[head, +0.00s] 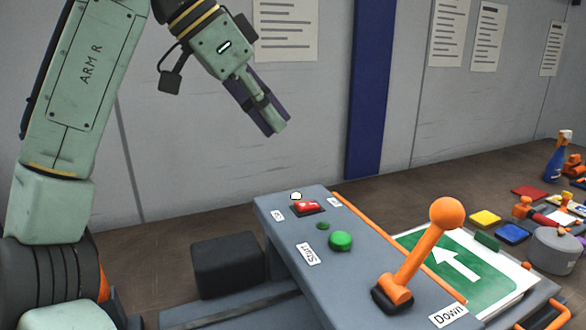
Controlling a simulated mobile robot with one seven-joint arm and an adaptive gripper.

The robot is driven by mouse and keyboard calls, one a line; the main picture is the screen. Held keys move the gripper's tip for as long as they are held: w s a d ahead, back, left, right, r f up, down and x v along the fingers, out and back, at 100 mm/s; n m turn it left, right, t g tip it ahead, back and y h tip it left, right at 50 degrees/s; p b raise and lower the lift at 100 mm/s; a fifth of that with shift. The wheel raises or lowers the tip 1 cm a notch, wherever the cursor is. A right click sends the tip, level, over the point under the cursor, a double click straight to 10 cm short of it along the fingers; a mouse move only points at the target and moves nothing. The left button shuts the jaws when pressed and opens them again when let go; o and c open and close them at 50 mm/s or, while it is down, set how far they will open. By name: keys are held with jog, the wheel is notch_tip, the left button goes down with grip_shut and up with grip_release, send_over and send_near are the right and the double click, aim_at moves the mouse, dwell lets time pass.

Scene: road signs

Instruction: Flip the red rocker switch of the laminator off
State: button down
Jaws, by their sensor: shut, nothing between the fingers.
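The laminator (296,236) is a grey machine at the lower middle of the head view. Its red rocker switch (307,207) sits near the far left end of the top, between two small white labels. A small pale round lamp (295,196) is just behind the switch. My gripper (275,130) is shut and empty. It hangs in the air above the switch and a little to its left in the picture, clear of the laminator. The exact rocker tilt is too small to tell.
A green button (341,241) and an upright orange lever (423,247) stand on the laminator. A green arrow sign (470,275) lies at its right. A black block (228,264) sits left of the laminator.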

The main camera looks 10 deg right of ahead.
jog(key=p, duration=0.1)
send_over(320, 205)
jog(key=a, duration=0.3)
jog(key=f, duration=0.7)
jog(key=shift+s+d+f, duration=0.15)
jog(key=shift+s+f, duration=0.1)
jog(key=shift+f, duration=0.15)
jog(key=shift+a+f+p, duration=0.15)
jog(key=shift+f+p, duration=0.05)
jog(key=shift+f, duration=0.85)
jog(key=shift+a+f+p, duration=0.1)
jog(key=shift+f+p, duration=0.1)
jog(key=shift+f, duration=0.85)
